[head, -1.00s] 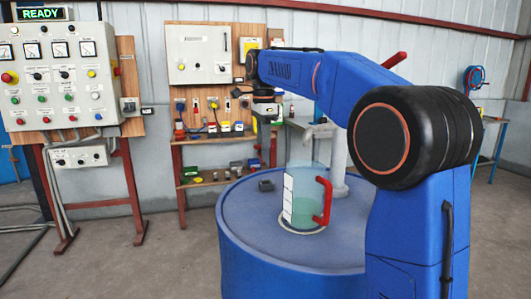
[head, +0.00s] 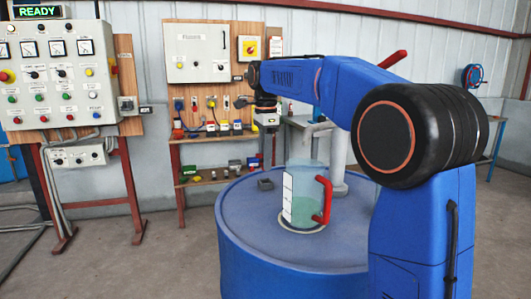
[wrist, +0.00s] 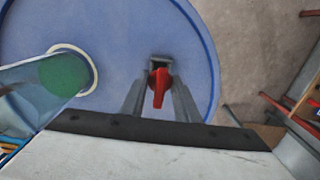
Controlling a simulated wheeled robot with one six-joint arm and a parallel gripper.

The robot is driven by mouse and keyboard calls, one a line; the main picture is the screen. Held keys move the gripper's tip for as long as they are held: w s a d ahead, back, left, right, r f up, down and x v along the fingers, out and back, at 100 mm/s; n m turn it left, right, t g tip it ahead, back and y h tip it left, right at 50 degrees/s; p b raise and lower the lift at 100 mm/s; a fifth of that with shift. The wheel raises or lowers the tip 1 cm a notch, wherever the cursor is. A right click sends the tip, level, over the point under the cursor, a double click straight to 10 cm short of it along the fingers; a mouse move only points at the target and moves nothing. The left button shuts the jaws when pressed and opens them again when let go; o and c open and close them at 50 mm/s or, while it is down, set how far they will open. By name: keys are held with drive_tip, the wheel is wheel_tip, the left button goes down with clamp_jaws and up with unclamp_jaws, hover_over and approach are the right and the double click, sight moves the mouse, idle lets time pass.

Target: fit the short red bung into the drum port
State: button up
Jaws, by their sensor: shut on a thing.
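My gripper (wrist: 160,100) is shut on the red bung (wrist: 159,88), which shows between its two grey fingers in the wrist view. I cannot tell the height gap. In the head view my gripper (head: 268,122) hangs at the end of the blue arm, above the far side of the drum (head: 285,262). The small grey port (head: 265,184) stands on the drum top there. The bung cannot be made out in the head view.
A clear jug (head: 304,205) with green liquid and a red handle stands on the drum, right of the port. A grey pipe (head: 338,165) rises behind it. A bench with small parts (head: 220,172) stands behind the drum. A control panel (head: 60,75) reads READY at left.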

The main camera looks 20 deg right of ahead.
drive_tip(key=shift+f, duration=1.15)
drive_tip(key=shift+f, duration=1.15)
idle(0.8)
drive_tip(key=o, duration=1.1)
wheel_tip(320, 180, up, 17)
drive_tip(key=shift+r, duration=0.2)
